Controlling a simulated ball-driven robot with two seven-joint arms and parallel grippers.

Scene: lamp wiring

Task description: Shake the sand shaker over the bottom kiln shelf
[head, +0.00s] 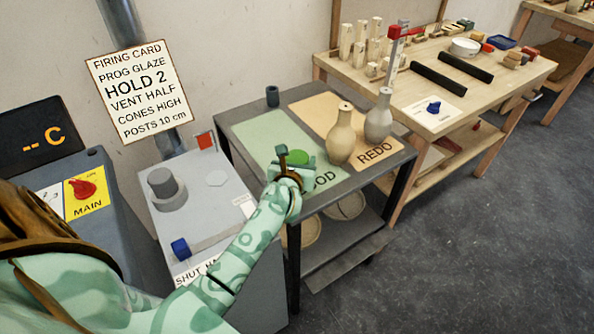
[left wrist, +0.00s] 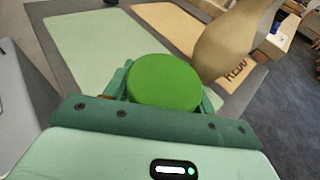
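My left gripper (head: 293,165) is over the green GOOD mat (head: 255,135) on the dark cart. A green round-topped thing (left wrist: 166,82) sits between its fingers, which show at both sides of it in the left wrist view. The gripper appears shut on it. The green top also shows in the head view (head: 299,157). Its lower part is hidden, and I cannot tell for sure that it is the sand shaker. I cannot make out a bottom kiln shelf in either view. My right gripper is not in view.
A small dark cup (head: 272,96) stands at the cart's back. A wooden table (head: 465,105) holds several small items. Floor at right is clear.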

